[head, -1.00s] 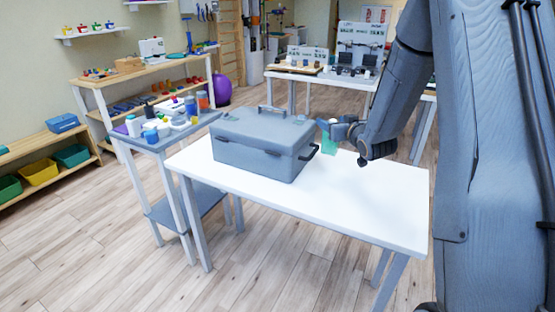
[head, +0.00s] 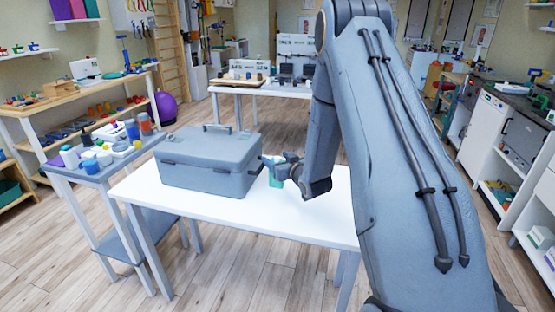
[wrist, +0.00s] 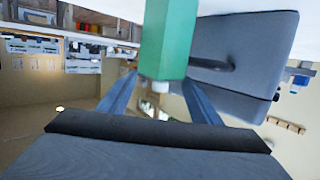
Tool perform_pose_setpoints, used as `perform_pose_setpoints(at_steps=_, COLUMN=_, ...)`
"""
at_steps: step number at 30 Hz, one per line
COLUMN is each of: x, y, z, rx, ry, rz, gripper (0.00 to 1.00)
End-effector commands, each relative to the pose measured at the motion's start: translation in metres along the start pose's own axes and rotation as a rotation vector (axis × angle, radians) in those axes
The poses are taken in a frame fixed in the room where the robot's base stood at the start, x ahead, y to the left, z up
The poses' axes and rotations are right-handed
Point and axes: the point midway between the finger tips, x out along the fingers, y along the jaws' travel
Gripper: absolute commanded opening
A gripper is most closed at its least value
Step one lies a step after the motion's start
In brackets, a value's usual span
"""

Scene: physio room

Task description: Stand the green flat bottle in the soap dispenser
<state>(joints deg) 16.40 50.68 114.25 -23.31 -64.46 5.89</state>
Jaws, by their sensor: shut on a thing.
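The green flat bottle (head: 277,178) is at my gripper (head: 272,164), just right of the grey case on the white table. In the wrist view the green bottle (wrist: 168,40) is between the fingers of my gripper (wrist: 161,82), which is shut on it. Its white cap shows between the fingers, and its far end runs out of the top edge. I cannot tell whether its base touches the table. I cannot make out the soap dispenser for certain in either view.
The grey case (head: 210,163) fills much of the white table (head: 300,218), close left of the bottle. The table's front right is clear. A grey side table (head: 98,172) at left holds several small bottles and jars. White cabinets (head: 490,128) stand at right.

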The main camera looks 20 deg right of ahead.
Motion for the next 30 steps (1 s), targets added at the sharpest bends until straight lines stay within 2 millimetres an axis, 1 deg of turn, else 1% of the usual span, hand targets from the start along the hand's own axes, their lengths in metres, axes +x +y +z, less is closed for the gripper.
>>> perform_pose_setpoints(at_steps=7, x=0.001, y=0.0, z=0.003, rx=0.0, ry=0.001, rz=0.0, gripper=0.14)
perform_pose_setpoints(at_steps=8, x=0.001, y=0.0, z=0.003, rx=0.0, ry=0.0, rz=0.0, gripper=0.61)
perform_pose_setpoints(at_steps=9, x=0.001, y=0.0, z=0.003, rx=0.0, ry=0.0, rz=0.0, gripper=0.68)
perform_pose_setpoints(at_steps=11, x=0.001, y=0.0, z=0.003, rx=0.0, ry=0.0, rz=0.0, gripper=0.77)
perform_pose_setpoints(at_steps=19, x=0.0, y=0.0, z=0.002, rx=0.0, ry=0.0, rz=0.0, gripper=0.77)
perform_pose_setpoints(at_steps=22, x=-0.001, y=0.0, z=-0.002, rx=0.0, ry=0.0, rz=0.0, gripper=0.77)
perform_pose_setpoints(at_steps=26, x=-0.016, y=0.001, z=0.0, rx=0.0, ry=0.0, rz=0.001, gripper=0.77)
perform_pose_setpoints(at_steps=30, x=-0.044, y=0.001, z=0.001, rx=0.0, ry=-0.001, rz=0.003, gripper=0.77)
